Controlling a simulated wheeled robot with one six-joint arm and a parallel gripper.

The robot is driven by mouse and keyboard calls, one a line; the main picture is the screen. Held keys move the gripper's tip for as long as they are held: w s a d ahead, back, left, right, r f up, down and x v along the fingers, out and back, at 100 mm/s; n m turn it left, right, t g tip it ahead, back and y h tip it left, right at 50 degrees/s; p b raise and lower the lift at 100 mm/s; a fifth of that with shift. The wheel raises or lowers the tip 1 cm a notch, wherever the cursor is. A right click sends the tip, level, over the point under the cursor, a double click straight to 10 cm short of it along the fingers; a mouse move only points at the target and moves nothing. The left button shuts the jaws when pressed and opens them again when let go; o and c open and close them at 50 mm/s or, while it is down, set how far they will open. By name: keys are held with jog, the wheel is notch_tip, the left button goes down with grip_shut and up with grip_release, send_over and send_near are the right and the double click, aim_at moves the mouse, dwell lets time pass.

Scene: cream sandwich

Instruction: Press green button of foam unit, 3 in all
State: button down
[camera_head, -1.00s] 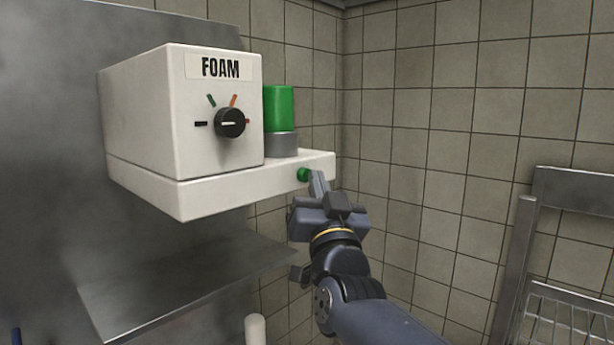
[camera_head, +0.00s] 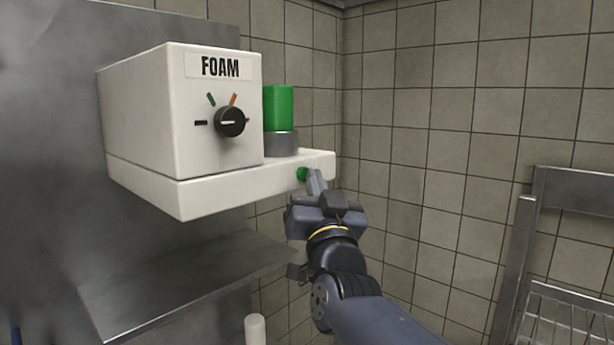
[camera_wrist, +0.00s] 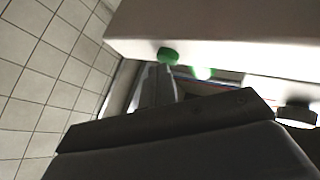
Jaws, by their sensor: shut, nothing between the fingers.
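The white foam unit (camera_head: 140,115) is fixed on the left, with a FOAM label and a black dial (camera_head: 230,122). Its green button (camera_head: 302,174) sticks out of the front of the base ledge, near the right end. My gripper (camera_head: 316,180) is shut and empty, with its fingertips right beside the button. In the wrist view the green button (camera_wrist: 168,56) is just beyond the tips of the fingers (camera_wrist: 157,84). I cannot tell whether they touch it.
A green cylinder (camera_head: 278,108) stands in a grey collar (camera_head: 281,144) on the ledge. A metal shelf (camera_head: 180,285) lies below the unit, with a white cylinder (camera_head: 255,330) near it. A metal rack (camera_head: 570,300) is at the right. Tiled walls close the corner.

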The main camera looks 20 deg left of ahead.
jog(key=shift+s+d+b, duration=0.3)
jog(key=shift+d+b, duration=0.25)
jog(key=shift+d, duration=0.15)
jog(key=d+b, duration=0.1)
jog(key=s+d+b, duration=0.1)
jog(key=d, duration=0.1)
jog(key=s+d+b, duration=0.1)
jog(key=shift+d, duration=0.3)
dwell(2.4)
jog(key=d+m+p, duration=0.1)
jog(key=m, duration=0.5)
jog(key=s+d+m+p, duration=0.1)
jog(key=m, duration=0.6)
jog(key=d+m+h+p, duration=0.1)
jog(key=m, duration=0.5)
jog(key=shift+s+d+r+m, duration=0.1)
jog(key=shift+s+d+m, duration=0.15)
jog(key=shift+s+m, duration=0.05)
